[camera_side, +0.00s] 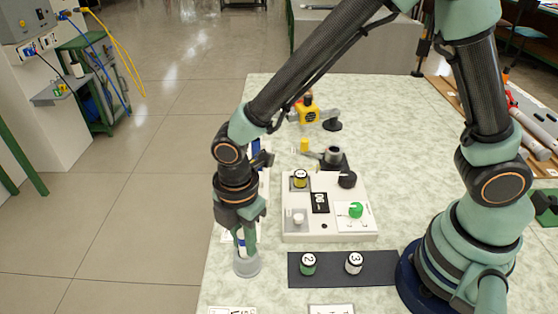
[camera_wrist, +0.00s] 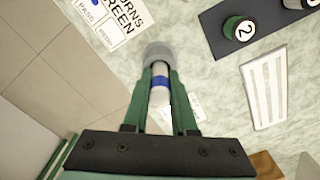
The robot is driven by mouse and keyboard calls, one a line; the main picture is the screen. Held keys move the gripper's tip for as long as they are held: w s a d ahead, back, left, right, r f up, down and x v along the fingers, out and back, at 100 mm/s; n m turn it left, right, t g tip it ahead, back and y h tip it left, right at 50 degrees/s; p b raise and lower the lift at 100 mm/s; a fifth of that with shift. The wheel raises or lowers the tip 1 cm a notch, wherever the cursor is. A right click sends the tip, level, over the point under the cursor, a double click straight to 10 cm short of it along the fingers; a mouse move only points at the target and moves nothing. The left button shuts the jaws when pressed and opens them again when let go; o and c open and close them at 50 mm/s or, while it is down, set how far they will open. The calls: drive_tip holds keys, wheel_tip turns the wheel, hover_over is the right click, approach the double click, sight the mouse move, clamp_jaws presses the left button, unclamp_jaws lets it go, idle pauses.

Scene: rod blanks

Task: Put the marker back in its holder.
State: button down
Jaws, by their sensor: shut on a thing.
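My gripper (camera_side: 246,238) is shut on the marker (camera_side: 240,240), a white one with a blue band. The marker also shows between my two green fingers in the wrist view (camera_wrist: 160,84). It points down, roughly upright in the side view. The holder (camera_side: 247,267) is a short grey round cup near the table's left edge, directly below my fingers. In the wrist view the holder (camera_wrist: 158,50) lies just past the fingertips, in line with the marker. The marker's lower end meets the cup's mouth; I cannot tell how deep it sits.
A black mat (camera_side: 332,276) with cylinders numbered 2 (camera_side: 308,264) and 3 (camera_side: 353,263) lies right of the holder. A white device (camera_side: 330,232) with a green knob stands behind it. A printed card (camera_wrist: 112,18) lies beside the holder. The table edge is close on the left.

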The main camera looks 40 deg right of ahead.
drive_tip(key=c, duration=0.7)
unclamp_jaws()
drive_tip(key=shift+f, duration=0.1)
wheel_tip(320, 180, up, 12)
drive_tip(key=shift+r, duration=0.1)
drive_tip(key=d+r+m+t, duration=0.2)
drive_tip(key=d+m, duration=0.4)
drive_tip(key=d, duration=0.1)
drive_tip(key=s+d+r+m+t, duration=0.1)
drive_tip(key=d+r+m, duration=0.2)
drive_tip(key=d+m, duration=0.4)
drive_tip(key=s+d+r+m+t, duration=0.1)
drive_tip(key=d+r+m+t, duration=0.1)
drive_tip(key=d+m, duration=0.4)
drive_tip(key=shift+d+r+m+t, duration=0.15)
drive_tip(key=shift+d+m, duration=0.05)
drive_tip(key=shift+d, duration=0.5)
drive_tip(key=shift+d+r+m+t, duration=0.1)
drive_tip(key=shift+d+m+t, duration=0.1)
drive_tip(key=shift+d, duration=0.45)
